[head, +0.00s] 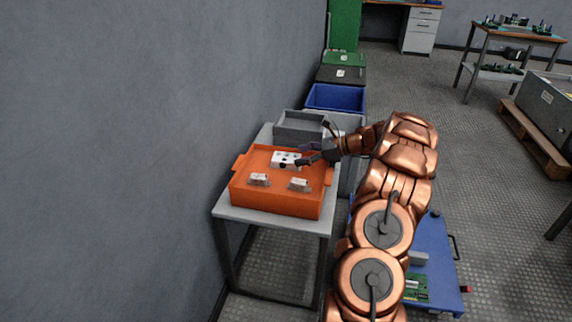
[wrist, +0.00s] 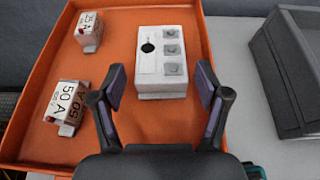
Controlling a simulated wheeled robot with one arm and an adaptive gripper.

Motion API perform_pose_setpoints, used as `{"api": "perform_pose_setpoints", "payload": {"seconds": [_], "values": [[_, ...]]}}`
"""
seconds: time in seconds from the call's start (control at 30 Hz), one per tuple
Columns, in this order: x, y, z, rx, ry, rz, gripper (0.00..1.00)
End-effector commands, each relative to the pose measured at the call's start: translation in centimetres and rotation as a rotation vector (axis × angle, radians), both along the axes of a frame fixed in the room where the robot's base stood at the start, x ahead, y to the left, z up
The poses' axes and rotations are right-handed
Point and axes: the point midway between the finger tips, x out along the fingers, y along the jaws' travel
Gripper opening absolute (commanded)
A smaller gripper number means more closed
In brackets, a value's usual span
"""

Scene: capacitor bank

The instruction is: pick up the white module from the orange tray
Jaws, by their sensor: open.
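The white module (wrist: 160,62) lies in the orange tray (wrist: 140,15), near the tray's right side in the wrist view. It is a white block with a black round spot and several grey squares on top. In the head view the white module (head: 284,159) sits toward the back of the orange tray (head: 272,200). My gripper (wrist: 162,85) is open, its two fingers apart on either side of the module's near end in the picture. In the head view my gripper (head: 304,154) reaches in from the right, just beside the module. I cannot tell whether the fingers touch it.
Two smaller white parts, one marked 50 A (wrist: 68,105) and another (wrist: 89,30), lie in the tray to the left. A grey bin (wrist: 290,70) stands to the right on the table. A wall (head: 130,130) borders the table on the left.

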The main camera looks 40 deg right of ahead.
Motion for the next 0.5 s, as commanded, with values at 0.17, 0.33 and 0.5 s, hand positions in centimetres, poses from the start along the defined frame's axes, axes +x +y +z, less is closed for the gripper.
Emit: {"api": "perform_pose_setpoints", "payload": {"seconds": [0.17, 0.33, 0.5], "values": [[1.0, 0.9, -0.9, -0.001, 0.001, 0.0, 0.75], [2.3, 2.2, -2.0, -0.001, 0.001, 0.002, 0.75], [3.6, 3.4, -2.6, -0.001, 0.0, 0.004, 0.75]]}}
